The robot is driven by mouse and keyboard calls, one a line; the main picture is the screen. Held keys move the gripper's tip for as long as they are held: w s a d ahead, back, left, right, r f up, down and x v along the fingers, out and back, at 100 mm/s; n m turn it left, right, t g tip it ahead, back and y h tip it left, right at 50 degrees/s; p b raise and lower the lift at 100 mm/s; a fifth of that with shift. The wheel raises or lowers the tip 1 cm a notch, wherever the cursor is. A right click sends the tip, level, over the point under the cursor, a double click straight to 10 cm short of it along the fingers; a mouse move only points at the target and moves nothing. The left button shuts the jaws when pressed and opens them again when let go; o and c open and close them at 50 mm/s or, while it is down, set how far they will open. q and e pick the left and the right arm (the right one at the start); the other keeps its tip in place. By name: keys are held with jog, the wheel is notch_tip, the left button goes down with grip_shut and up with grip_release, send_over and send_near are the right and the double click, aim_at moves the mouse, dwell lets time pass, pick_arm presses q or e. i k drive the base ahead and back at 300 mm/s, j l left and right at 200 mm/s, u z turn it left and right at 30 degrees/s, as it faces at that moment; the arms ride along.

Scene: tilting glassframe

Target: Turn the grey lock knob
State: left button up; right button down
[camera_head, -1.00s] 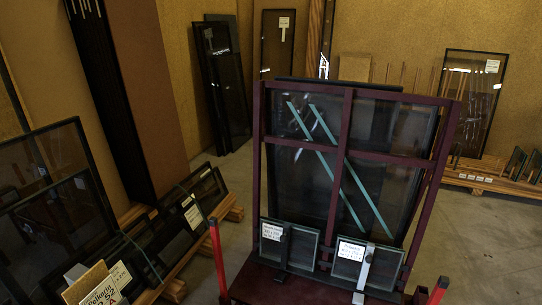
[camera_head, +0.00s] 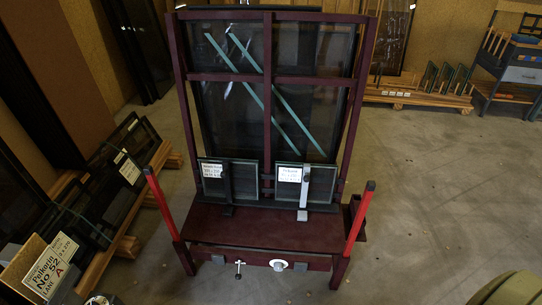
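A dark red glass frame rack (camera_head: 268,77) stands upright in front of me, with a red base shelf (camera_head: 265,228). On the front beam below the shelf sits a pale grey round knob (camera_head: 278,264), right of centre. Left of it on the same beam is a small metal T-shaped handle (camera_head: 239,266). Which of the two is the lock knob is not marked. Neither of my grippers is visible, and nothing touches the knob or handle.
Bright red posts rise at the left (camera_head: 161,203) and right (camera_head: 359,216) of the base. Two small framed panes (camera_head: 245,182) lean on the shelf. Pallets of glass (camera_head: 125,205) stand at left. A bench (camera_head: 510,75) is at back right.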

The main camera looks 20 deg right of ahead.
aim_at(278, 266)
jog(key=z, duration=0.85)
